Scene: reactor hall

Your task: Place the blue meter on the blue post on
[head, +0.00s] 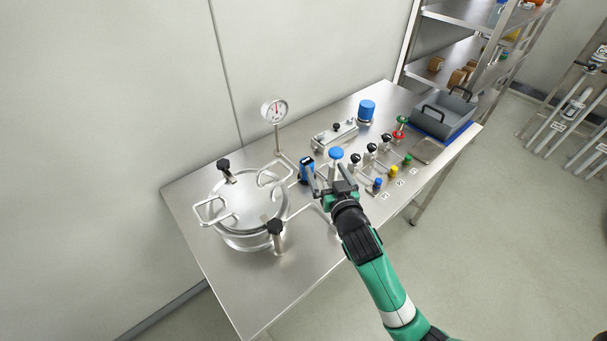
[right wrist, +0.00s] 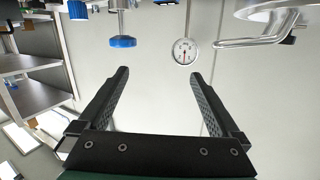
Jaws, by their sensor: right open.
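The blue meter (head: 307,170), a small upright blue device with a dark face, stands on the steel table between the pot and the blue-topped knob. A short post with a blue top (head: 377,184) stands near the table's front edge, to the right of my gripper. My right gripper (head: 331,182) is open and empty above the table, close to the meter on its right side. In the right wrist view, nothing lies between its fingers (right wrist: 160,75). A blue edge at the top of that view may be the meter. My left gripper is out of view.
A lidded steel pot (head: 240,205) and a dial gauge (head: 274,110) stand left. A blue-topped knob (head: 336,153), black-knobbed valves (head: 371,150), a yellow post (head: 393,172) and a green post (head: 407,160) crowd the middle. A grey bin (head: 441,118) is farther right. The table's front left is clear.

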